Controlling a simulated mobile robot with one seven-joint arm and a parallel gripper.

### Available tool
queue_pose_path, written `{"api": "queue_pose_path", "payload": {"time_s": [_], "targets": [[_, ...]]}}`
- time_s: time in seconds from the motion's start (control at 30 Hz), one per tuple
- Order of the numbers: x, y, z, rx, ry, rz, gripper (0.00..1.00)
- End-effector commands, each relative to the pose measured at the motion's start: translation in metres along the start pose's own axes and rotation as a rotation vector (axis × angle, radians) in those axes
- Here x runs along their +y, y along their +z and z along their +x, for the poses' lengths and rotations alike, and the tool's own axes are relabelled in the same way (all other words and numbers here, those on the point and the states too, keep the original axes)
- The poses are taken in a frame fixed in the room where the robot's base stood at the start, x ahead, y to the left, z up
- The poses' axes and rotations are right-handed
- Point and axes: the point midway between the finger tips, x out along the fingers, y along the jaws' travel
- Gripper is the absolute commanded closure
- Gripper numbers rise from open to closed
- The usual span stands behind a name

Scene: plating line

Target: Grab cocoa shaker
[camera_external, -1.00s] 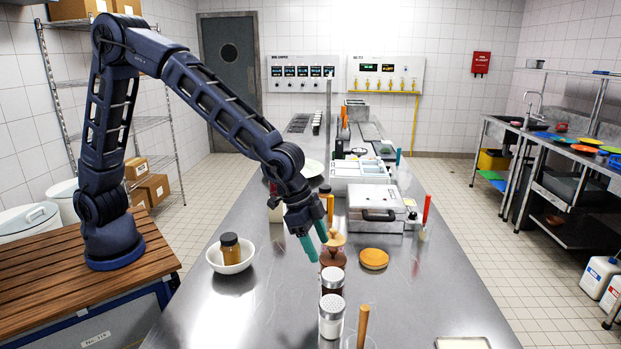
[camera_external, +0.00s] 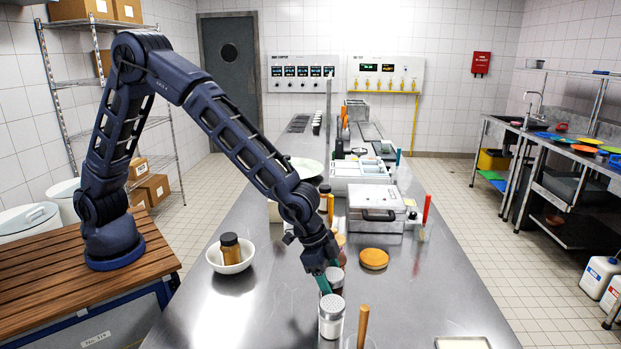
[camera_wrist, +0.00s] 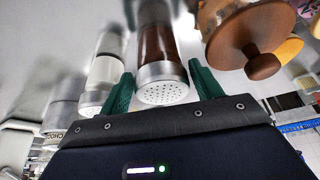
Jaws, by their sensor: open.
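The cocoa shaker (camera_wrist: 158,42) is a clear cylinder of dark brown powder with a perforated metal cap. In the wrist view it stands between the two green fingers of my gripper (camera_wrist: 163,86), which are open on either side of it near the cap. Whether either finger touches it cannot be told. In the external view my gripper (camera_external: 328,284) reaches down behind the white shaker, and the cocoa shaker (camera_external: 336,286) is partly hidden by it. A white-filled shaker (camera_external: 331,318) with a metal cap stands just in front; it also shows in the wrist view (camera_wrist: 108,48).
A jar with a wooden knob lid (camera_wrist: 245,35) stands close right of the cocoa shaker in the wrist view. A wooden handle (camera_external: 362,325) rises beside the white shaker. A round orange-brown item (camera_external: 374,259) lies to the right. A bowl (camera_external: 246,264) holding a jar stands left.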

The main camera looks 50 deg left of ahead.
Motion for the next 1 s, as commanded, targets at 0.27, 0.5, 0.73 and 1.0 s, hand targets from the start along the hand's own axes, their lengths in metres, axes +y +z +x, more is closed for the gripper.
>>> {"api": "queue_pose_path", "payload": {"time_s": [0.27, 0.5, 0.73, 1.0], "targets": [[-0.001, 0.000, 0.013, 0.001, -0.001, -0.001, 0.36], [-0.001, 0.000, 0.013, 0.000, -0.001, -0.001, 0.67], [-0.001, 0.000, 0.013, 0.001, -0.001, -0.001, 0.74], [-0.001, -0.009, -0.008, 0.004, 0.000, -0.001, 0.74]]}}
